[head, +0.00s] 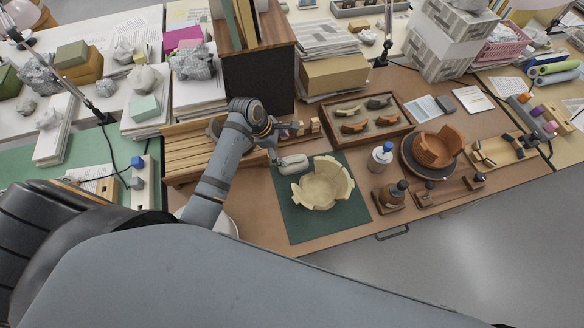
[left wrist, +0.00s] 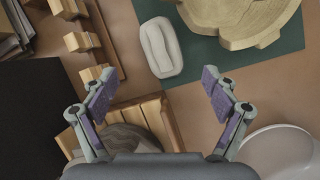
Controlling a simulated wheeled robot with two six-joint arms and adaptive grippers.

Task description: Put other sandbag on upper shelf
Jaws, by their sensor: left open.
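A pale grey, pillow-shaped sandbag (head: 293,163) lies at the left edge of the green mat, beside the cream pottery bowl (head: 323,184). The sandbag also shows in the left wrist view (left wrist: 161,47), ahead of the fingers. My left gripper (head: 284,145) is open and empty, close to the sandbag. In the left wrist view its two fingers (left wrist: 160,78) are spread wide, with bare brown table between them. A slatted wooden rack (head: 186,153) stands left of it, partly behind my arm. A greyish rounded object (left wrist: 130,138) lies at the rack. My right gripper is not visible.
A dark cabinet (head: 258,82) stands behind the gripper. Small wooden pegs (left wrist: 82,42) stand near it. A sherd tray (head: 360,118), a white bottle (head: 381,156) and a terracotta bowl (head: 438,148) are to the right. A white round vessel (left wrist: 280,153) is near the right finger.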

